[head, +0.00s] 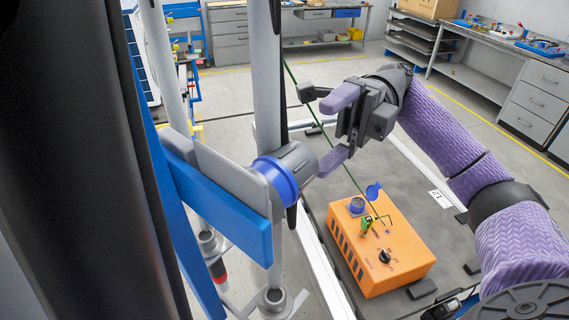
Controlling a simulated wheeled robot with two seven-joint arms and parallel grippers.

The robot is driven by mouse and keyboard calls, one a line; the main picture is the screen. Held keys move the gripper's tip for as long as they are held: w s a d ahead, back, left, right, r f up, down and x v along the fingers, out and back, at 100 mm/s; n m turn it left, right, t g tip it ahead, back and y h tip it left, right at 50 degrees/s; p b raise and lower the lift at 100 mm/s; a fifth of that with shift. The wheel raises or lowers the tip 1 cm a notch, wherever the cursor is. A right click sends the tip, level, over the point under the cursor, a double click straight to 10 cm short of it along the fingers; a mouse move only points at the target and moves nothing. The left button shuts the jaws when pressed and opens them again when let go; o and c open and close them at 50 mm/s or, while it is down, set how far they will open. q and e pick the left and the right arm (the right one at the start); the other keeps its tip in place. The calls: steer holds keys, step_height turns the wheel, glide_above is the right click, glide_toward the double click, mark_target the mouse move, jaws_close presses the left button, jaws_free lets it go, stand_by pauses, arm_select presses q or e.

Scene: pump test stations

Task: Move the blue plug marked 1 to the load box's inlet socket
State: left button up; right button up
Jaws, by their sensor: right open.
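A large grey connector with a blue collar (276,181) sticks out to the right from a grey plate on a blue rail. It looks like the blue plug, but no number 1 is readable on it. The orange load box (405,243) stands on the dark floor mat, lower right. A round grey socket (357,205) with a raised blue lid (374,192) is on its top; I cannot read a label there. My right gripper (337,128) is open and empty, right of and above the connector. Its lower finger is close to the connector's end; contact is unclear. My left gripper is not in view.
The blue rail (222,214) and a grey upright post (267,90) stand beside the connector. A thin green line runs from the post down to the box. A black knob (384,256) is on the box top. Workbenches stand far back.

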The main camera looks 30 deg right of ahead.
mark_target(281, 175)
steer(key=x, duration=0.8)
steer(key=shift+s+a, duration=0.1)
steer(key=shift+a, duration=0.25)
stand_by(0.9)
jaws_close()
stand_by(0.3)
steer(key=shift+d, duration=0.15)
steer(key=shift+b+v, duration=0.3)
steer(key=shift+v, duration=2.65)
steer(key=shift+f, duration=0.1)
